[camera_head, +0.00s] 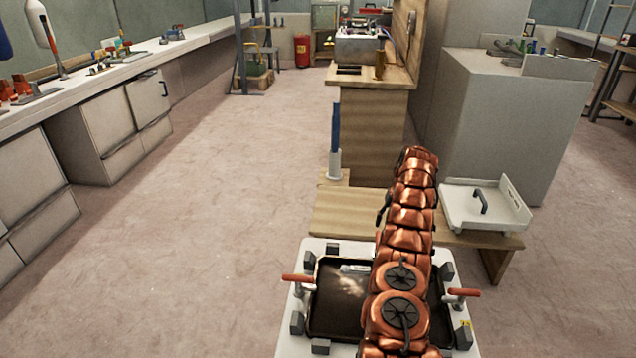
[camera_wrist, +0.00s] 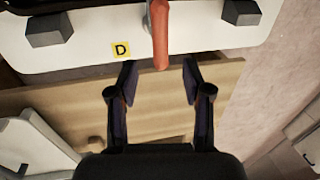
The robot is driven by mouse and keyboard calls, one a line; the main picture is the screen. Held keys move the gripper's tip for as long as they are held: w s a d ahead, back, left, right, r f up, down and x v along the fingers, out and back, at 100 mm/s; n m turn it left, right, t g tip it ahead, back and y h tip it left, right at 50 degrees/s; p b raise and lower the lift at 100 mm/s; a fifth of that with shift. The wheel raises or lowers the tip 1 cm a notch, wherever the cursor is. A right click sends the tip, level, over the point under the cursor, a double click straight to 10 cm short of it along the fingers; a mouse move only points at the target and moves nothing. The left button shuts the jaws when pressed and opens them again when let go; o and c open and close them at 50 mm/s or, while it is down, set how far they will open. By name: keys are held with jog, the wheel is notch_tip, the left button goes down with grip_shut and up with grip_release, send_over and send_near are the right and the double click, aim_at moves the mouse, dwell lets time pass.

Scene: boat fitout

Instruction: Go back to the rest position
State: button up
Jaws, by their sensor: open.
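My gripper (camera_wrist: 159,76) is open and empty in the wrist view, its two dark fingers apart. The end of a red handle (camera_wrist: 160,36) appears just beyond and between the fingertips; I cannot tell the depth gap. The handle stands at the edge of a white plate (camera_wrist: 90,42) with a yellow "D" label (camera_wrist: 121,49). In the head view my copper-coloured arm runs over the white plate (camera_head: 320,248), which has a dark recess (camera_head: 337,300) and red handles at its left (camera_head: 298,278) and right (camera_head: 462,292). My gripper is hidden there.
A low wooden bench (camera_head: 335,215) lies beyond the plate, with a blue post (camera_head: 335,128) and a white tray (camera_head: 478,215). A wooden counter (camera_head: 375,135) and grey cabinet (camera_head: 510,130) stand behind. The floor at left (camera_head: 200,200) is clear, up to the workbench (camera_head: 110,120).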

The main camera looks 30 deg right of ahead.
jog(key=w+a+r+n+p, duration=0.1)
jog(key=w+a+r+p, duration=0.1)
jog(key=a+r, duration=0.3)
jog(key=w+a+r+p, duration=0.2)
jog(key=a+r+p, duration=0.1)
jog(key=r, duration=0.5)
jog(key=s+a+r+n+g+p, duration=0.1)
jog(key=s+a+r+p, duration=0.3)
jog(key=a+r, duration=0.9)
jog(key=s+a+r+n+p, duration=0.15)
jog(key=a+r+p, duration=0.45)
jog(key=a+r, duration=0.6)
jog(key=s+a+r+n+g+p, duration=0.1)
jog(key=s+a+r+p, duration=0.3)
jog(key=s+a+r, duration=0.4)
jog(key=s+a+r+n+g+p, duration=0.15)
jog(key=s+a+r+p, duration=0.25)
jog(key=s+a, duration=0.4)
jog(key=s+a+r+n+h+p, duration=0.1)
jog(key=s+p, duration=0.2)
jog(key=s, duration=0.7)
jog(key=s+a+r+p, duration=0.1)
jog(key=s+r+p, duration=0.1)
jog(key=s, duration=0.9)
jog(key=shift+s+a+n+h+p, duration=0.15)
jog(key=shift+s+n+h+p, duration=0.2)
jog(key=shift+p, duration=0.45)
jog(key=shift+w, duration=0.1)
